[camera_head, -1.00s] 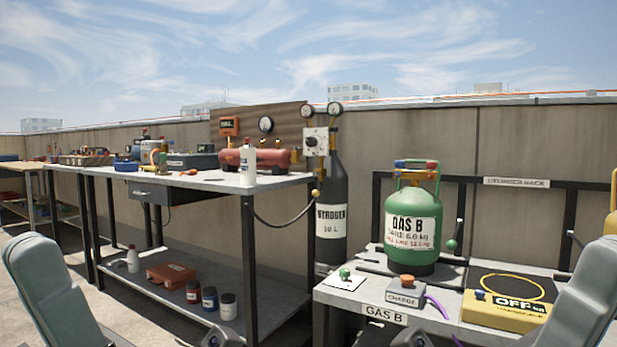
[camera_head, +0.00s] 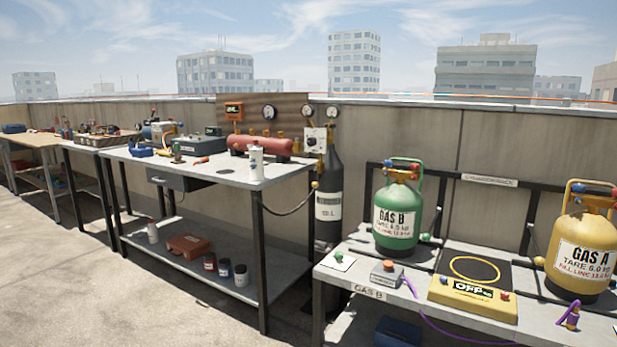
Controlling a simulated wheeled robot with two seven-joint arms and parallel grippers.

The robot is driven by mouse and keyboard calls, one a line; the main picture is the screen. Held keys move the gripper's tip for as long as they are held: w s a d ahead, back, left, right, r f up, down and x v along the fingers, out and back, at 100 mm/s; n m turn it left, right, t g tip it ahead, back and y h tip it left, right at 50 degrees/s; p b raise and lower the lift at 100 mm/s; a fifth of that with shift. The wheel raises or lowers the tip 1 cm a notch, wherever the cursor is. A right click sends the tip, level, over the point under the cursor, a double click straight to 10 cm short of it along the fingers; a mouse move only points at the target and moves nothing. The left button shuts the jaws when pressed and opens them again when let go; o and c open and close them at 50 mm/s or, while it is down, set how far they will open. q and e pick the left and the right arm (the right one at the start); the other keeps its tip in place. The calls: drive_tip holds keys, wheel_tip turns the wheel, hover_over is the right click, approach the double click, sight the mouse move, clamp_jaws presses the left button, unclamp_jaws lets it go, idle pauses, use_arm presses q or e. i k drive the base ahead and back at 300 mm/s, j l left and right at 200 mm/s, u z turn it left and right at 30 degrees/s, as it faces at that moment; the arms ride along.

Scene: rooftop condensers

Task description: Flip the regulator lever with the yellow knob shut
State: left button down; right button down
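The regulator (camera_head: 315,139) with a pale faceplate and a dark dial sits at the top of the dark nitrogen cylinder (camera_head: 329,185), behind the right end of the long workbench. Neither of my grippers is in view.
The workbench (camera_head: 225,178) holds a red tank (camera_head: 262,147) and a white bottle (camera_head: 256,163). At right, a lower bench (camera_head: 345,281) carries the green GAS B cylinder (camera_head: 396,215), yellow GAS A cylinder (camera_head: 583,252) and a yellow scale (camera_head: 472,300). Open floor (camera_head: 110,290) lies at left.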

sight(315, 184)
drive_tip(key=i+j, duration=0.7)
drive_tip(key=i, duration=0.15)
drive_tip(key=i+j, duration=1.45)
drive_tip(key=i, duration=0.2)
drive_tip(key=j+u, duration=0.05)
